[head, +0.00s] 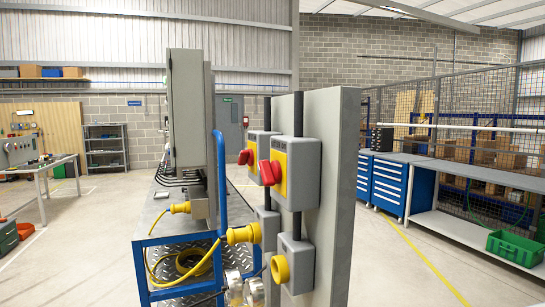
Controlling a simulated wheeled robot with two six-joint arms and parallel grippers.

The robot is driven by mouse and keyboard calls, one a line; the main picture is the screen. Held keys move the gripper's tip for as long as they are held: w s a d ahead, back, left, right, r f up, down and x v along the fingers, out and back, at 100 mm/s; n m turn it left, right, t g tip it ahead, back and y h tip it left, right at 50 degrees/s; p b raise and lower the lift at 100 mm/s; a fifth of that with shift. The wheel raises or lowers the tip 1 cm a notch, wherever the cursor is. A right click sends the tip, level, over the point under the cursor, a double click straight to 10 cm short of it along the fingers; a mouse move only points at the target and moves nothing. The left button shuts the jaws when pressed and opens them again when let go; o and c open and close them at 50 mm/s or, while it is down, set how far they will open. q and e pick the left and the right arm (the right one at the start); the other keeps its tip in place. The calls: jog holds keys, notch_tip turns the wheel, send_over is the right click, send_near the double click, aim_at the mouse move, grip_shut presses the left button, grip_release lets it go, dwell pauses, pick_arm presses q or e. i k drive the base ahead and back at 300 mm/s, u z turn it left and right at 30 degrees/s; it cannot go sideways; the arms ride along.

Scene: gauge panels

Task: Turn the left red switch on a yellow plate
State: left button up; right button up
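Two red switches show on the side-on grey panel (332,180) near the middle of the head view. The left, farther red switch (245,157) is on a grey box, and its yellow plate (252,141) is only partly visible. The right, nearer red switch (268,173) sits on a yellow plate (281,165) on a larger grey box (304,170). I see both switches from the side, so their exact turn angle is hard to tell.
Below the switches are grey boxes with yellow sockets; a yellow plug (243,234) is beside them. A blue-framed cart (141,270) with a tall grey cabinet (186,110) stands to the left. A blue drawer unit (390,183) and bench are right.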

aim_at(245, 156)
jog(key=i, duration=0.4)
jog(key=z, duration=1.05)
jog(key=k, duration=0.6)
jog(key=u, duration=0.45)
jog(key=i, duration=0.5)
